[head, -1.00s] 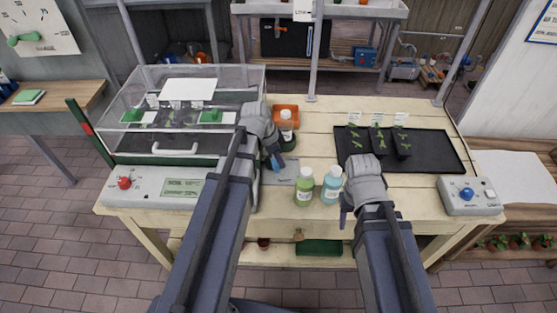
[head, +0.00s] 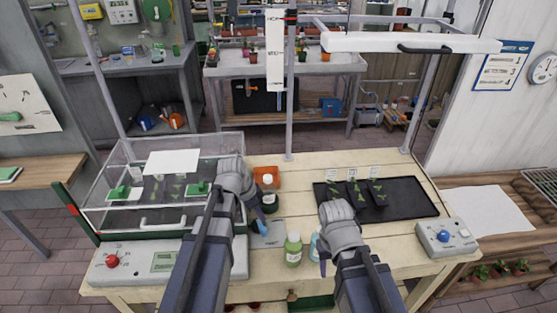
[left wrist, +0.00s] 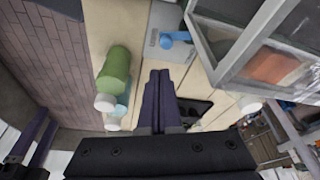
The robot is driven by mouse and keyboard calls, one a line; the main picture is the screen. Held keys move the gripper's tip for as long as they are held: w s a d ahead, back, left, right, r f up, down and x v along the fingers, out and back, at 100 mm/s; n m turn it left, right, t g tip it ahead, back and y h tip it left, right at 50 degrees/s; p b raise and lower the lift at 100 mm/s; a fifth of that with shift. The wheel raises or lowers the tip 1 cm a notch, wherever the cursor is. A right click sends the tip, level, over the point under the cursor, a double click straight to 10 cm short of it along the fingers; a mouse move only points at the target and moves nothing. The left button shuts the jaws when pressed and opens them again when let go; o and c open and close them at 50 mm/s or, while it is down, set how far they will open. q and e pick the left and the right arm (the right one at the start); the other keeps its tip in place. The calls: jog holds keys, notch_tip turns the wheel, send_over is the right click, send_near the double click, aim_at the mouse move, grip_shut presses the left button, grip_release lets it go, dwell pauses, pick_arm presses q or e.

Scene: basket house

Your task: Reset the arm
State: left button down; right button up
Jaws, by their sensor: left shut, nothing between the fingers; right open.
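A green bottle (head: 293,250) with a white cap stands between the two grippers. Both bottles also show in the left wrist view, where the green bottle (left wrist: 115,70) is nearest.
A clear-lidded propagator box (head: 110,205) stands left of my left arm. A black tray (head: 410,203) with seedling pots lies right, near a control box (head: 446,237). Bare wood shows at the back middle.

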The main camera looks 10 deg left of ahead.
pick_arm(q)
jog(key=s+d+n+g+y, duration=0.2)
jog(key=s+d+n+y, duration=0.2)
jog(key=s+d+n, duration=0.3)
jog(key=s+d, duration=0.4)
jog(key=s, duration=0.3)
jog(key=shift+d+f, duration=0.2)
jog(key=shift+f, duration=0.2)
